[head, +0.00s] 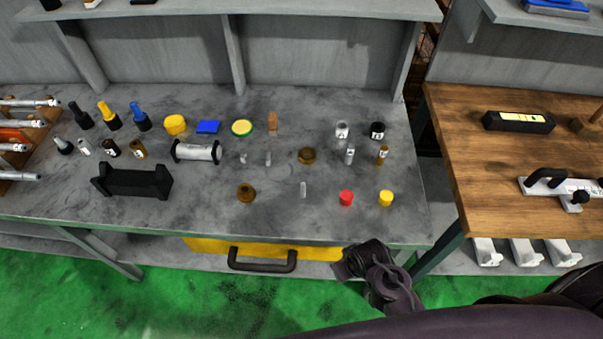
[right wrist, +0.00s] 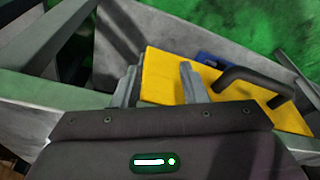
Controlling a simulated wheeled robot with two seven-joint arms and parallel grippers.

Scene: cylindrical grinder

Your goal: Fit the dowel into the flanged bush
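A bronze flanged bush (head: 246,193) stands near the front middle of the grey table. A second bronze ring-like part (head: 307,155) lies farther back; I cannot tell which one is the task's bush. A small, pale upright pin (head: 303,189), which looks like the dowel, stands to the right of the front bush, apart from it. Two similar small grey pins (head: 268,158) stand farther back. My right gripper (right wrist: 159,70) is open and empty, outside the table's front edge near the yellow drawer. My left gripper is not in view.
A red cap (head: 346,198) and a yellow cap (head: 386,198) stand right of the pin. A black cradle (head: 132,181) stands at left. The yellow drawer (head: 212,247) has a black handle (head: 262,260). A wooden bench (head: 500,150) is at right. The table's front middle is mostly clear.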

